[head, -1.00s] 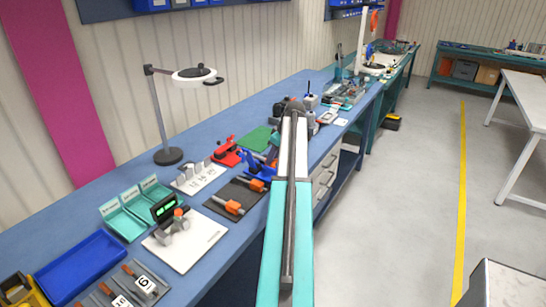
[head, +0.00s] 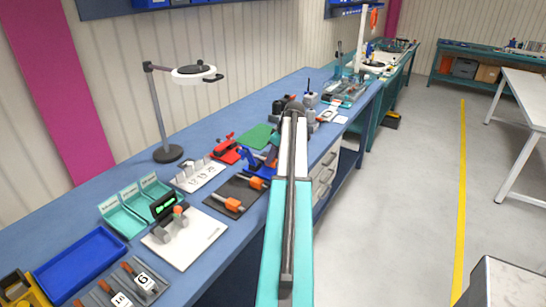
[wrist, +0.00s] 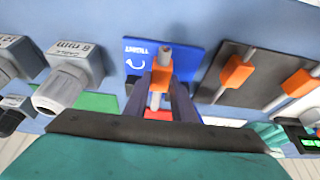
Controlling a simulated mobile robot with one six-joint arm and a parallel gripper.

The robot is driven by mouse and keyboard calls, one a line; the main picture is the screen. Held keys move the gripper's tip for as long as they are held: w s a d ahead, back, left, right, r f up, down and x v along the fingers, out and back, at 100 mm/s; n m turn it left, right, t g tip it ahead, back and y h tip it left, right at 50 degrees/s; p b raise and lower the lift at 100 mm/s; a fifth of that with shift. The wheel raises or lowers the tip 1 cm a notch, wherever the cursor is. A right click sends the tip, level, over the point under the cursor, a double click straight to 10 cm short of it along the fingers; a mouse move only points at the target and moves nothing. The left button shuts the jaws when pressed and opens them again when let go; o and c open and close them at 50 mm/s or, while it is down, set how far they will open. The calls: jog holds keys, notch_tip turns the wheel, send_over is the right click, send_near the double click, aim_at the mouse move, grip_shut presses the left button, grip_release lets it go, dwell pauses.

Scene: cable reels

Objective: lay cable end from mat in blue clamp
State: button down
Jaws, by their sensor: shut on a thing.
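In the wrist view, my gripper (wrist: 160,98) is shut on a cable end (wrist: 160,82) with an orange sleeve and a grey tip. The cable end appears in front of the blue clamp's plate (wrist: 187,58), which carries white lettering. I cannot tell whether the cable touches the clamp. In the head view, the blue clamp (head: 257,165) stands behind the black mat (head: 215,187), and my arm hides most of the gripper. Two other orange-sleeved cable ends lie on the mat, one nearer (head: 235,204) and one farther (head: 257,183). They also show in the wrist view (wrist: 237,72).
A white board with a display (head: 192,244) stands nearer. Grey connector blocks (wrist: 68,82) are at left in the wrist view. A lamp (head: 168,154) stands behind.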

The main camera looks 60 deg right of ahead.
jog(key=shift+f, duration=0.5)
jog(key=c, duration=1.4)
grip_release()
jog(key=b+v, duration=0.3)
jog(key=v, duration=1.1)
jog(key=shift+b, duration=0.35)
jog(key=shift+f, duration=0.1)
jog(key=shift+s, duration=0.15)
